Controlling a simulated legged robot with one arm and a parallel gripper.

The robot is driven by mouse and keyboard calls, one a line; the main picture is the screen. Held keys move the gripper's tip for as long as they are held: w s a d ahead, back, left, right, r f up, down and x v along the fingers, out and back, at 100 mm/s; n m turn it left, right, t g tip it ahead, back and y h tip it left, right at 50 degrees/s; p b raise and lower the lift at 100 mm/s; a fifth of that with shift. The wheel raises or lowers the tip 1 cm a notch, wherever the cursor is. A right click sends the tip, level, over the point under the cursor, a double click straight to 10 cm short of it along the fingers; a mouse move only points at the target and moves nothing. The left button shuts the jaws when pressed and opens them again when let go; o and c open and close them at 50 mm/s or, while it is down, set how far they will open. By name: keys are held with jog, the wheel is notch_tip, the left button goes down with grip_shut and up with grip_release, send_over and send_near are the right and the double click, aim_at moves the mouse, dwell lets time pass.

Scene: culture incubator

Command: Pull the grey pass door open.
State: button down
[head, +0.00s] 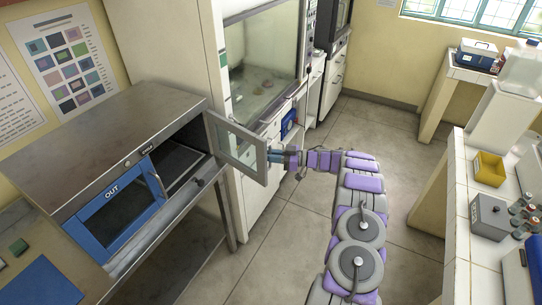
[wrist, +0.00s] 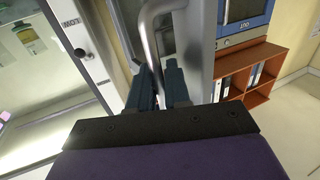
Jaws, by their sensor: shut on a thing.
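The grey pass door (head: 236,147), a light grey frame around a pane, stands swung out from the right opening of a steel pass box (head: 125,135). It is wide open, about square to the box front, and a dark interior (head: 180,160) shows behind. My gripper (head: 274,156) is at the door's outer edge. In the wrist view my gripper (wrist: 162,82) has its dark blue fingers on either side of the lower end of a curved metal handle (wrist: 150,38) and is shut on it. The exact contact is partly hidden between the fingers.
A blue OUT door (head: 115,212) closes the box's left opening. A fume hood (head: 262,75) stands just behind the grey door. A tiled bench (head: 457,215) with a yellow bin (head: 489,168) is on the right. Floor (head: 300,215) between is clear.

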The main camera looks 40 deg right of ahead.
jog(key=shift+w+d, duration=0.15)
jog(key=shift+d, duration=0.05)
jog(key=c, duration=1.3)
grip_release()
jog(key=shift+w+a, duration=0.1)
jog(key=shift+c, duration=0.2)
jog(key=shift+a, duration=0.1)
jog(key=v, duration=1.7)
jog(key=shift+d+p, duration=0.3)
jog(key=shift+p, duration=0.15)
